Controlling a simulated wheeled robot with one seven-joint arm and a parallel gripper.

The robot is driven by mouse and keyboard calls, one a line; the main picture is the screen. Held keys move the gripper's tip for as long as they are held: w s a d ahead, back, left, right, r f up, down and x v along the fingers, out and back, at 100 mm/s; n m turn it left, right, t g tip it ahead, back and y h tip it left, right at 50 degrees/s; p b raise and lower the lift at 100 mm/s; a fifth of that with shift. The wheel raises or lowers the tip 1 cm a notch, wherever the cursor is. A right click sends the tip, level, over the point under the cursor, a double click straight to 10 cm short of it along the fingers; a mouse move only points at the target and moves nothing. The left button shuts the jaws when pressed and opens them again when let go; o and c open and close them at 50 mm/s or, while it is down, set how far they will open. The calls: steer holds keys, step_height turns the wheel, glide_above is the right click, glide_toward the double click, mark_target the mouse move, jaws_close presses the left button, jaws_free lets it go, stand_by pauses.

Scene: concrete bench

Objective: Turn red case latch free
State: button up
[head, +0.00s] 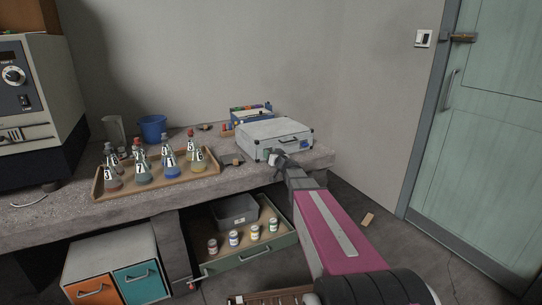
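A closed pale grey case (262,133) with dark corners lies flat near the right end of the concrete bench. My gripper (276,158) is at the front side of this case, close to its lower front edge. I cannot tell whether it touches the case. The fingers are small and partly hidden by my own wrist, so their opening is unclear. No red latch can be made out on the case; part of its front is behind my gripper.
A wooden tray (97,186) of flasks with coloured liquids stands left on the bench (60,213). A blue cup (153,128) and a blue box (247,115) are behind. An open drawer (245,257) with several jars juts out below. A green door (490,130) is right.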

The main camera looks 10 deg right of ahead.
steer(key=shift+m, duration=1)
steer(key=o, duration=0.9)
steer(key=v, duration=1.1)
steer(key=shift+w, duration=0.1)
